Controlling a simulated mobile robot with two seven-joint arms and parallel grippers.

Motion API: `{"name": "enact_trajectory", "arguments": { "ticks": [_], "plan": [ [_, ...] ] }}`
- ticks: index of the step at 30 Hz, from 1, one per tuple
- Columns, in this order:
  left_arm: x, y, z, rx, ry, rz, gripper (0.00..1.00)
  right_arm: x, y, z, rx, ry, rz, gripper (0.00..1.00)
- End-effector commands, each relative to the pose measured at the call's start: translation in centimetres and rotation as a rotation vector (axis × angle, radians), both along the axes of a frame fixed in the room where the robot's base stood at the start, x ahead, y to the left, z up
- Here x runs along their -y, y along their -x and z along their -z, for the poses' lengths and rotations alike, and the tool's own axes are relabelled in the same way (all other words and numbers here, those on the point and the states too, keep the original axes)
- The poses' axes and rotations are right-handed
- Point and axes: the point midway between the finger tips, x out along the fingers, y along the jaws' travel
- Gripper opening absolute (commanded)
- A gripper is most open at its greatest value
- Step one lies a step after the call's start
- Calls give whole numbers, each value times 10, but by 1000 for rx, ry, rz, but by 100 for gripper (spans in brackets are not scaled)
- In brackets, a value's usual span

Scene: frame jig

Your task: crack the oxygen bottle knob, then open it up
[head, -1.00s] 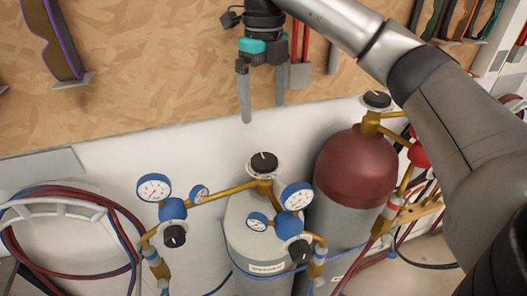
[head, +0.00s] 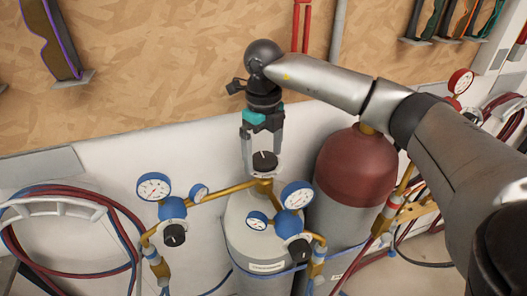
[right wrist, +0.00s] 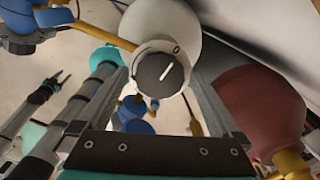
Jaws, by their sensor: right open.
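The oxygen bottle (head: 252,238) is the pale grey cylinder in the middle of the head view. Its black knob (head: 264,161) has a white line on top and sits in a pale ring; it also shows in the right wrist view (right wrist: 158,74). My right gripper (head: 262,158) points down at the knob. Its fingers are open, one to each side of the knob in the picture. I cannot tell if they touch it. My left gripper is not in the head view.
A red-topped bottle (head: 356,168) stands close on the right. Blue regulators with gauges (head: 297,195) and brass pipes crowd the front of the oxygen bottle. Coiled hoses (head: 100,205) hang at the left. The wooden wall panel (head: 150,80) rises behind.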

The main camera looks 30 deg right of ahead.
Motion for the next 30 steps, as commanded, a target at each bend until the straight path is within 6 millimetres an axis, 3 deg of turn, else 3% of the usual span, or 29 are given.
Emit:
{"name": "enact_trajectory", "arguments": {
  "ticks": [3, 24, 30],
  "plan": [
    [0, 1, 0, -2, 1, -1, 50, 0, 0, 0, -1, 0, 0, 100],
    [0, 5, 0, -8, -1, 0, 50, 0, 0, -1, 0, 0, 0, 21],
    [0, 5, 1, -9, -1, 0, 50, 0, 0, -1, 0, 0, -15, 21]
  ]
}}
